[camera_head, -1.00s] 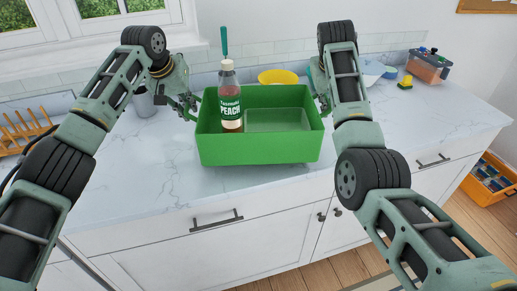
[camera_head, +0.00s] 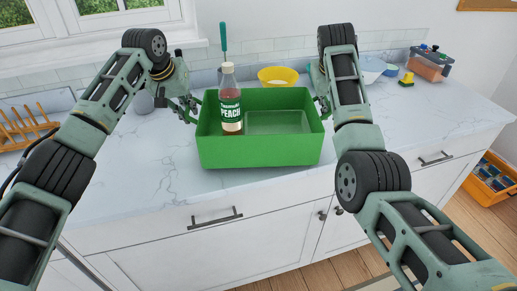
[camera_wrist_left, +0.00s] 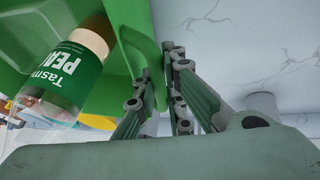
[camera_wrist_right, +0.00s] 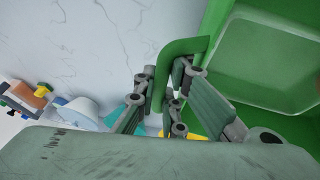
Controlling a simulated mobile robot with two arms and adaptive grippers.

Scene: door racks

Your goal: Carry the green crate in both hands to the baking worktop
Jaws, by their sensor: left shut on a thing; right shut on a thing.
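The green crate (camera_head: 262,150) is in the middle of the head view, in front of the marble worktop's back wall, level and upright. A peach bottle (camera_head: 231,105) stands in its left part, and a clear lidded box (camera_head: 276,122) lies in its right part. Whether the crate's underside touches the worktop is hidden.
A yellow bowl (camera_head: 278,76) is behind the crate. A wooden rack (camera_head: 22,126) stands at the left. A container with an orange body (camera_head: 430,64) and a yellow item (camera_head: 406,77) are at the back right. An orange crate (camera_head: 490,178) is low at the right. The front right worktop (camera_head: 430,115) is clear.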

